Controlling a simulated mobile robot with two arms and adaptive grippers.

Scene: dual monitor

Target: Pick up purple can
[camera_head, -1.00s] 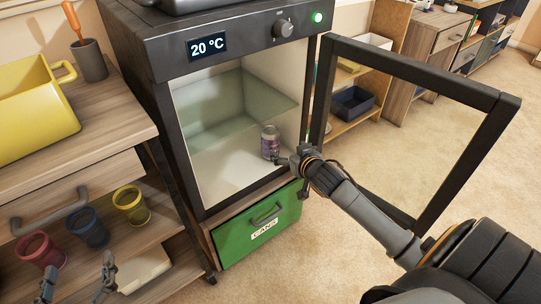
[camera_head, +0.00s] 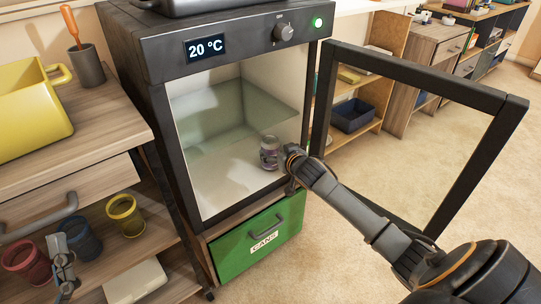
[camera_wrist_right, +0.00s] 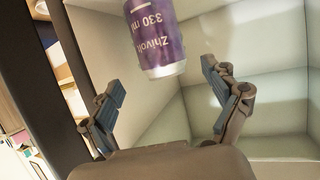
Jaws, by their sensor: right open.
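The purple can (camera_head: 269,152) stands inside the open appliance, near the right end of its opening. In the right wrist view the purple can (camera_wrist_right: 154,40) appears between and ahead of the spread fingers, with printed text on its side. My right gripper (camera_head: 287,160) is at the appliance's opening beside the can. In the wrist view its fingers (camera_wrist_right: 165,100) are apart with nothing between them. My left gripper (camera_head: 65,282) shows at the lower left, in front of the shelf; its finger state is unclear.
The appliance (camera_head: 192,140) has its glass door (camera_head: 418,85) swung open to the right, beside my right arm. A green drawer (camera_head: 262,240) labelled CANS is below. Several coloured cups, such as the yellow cup (camera_head: 125,214), stand on the left shelf.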

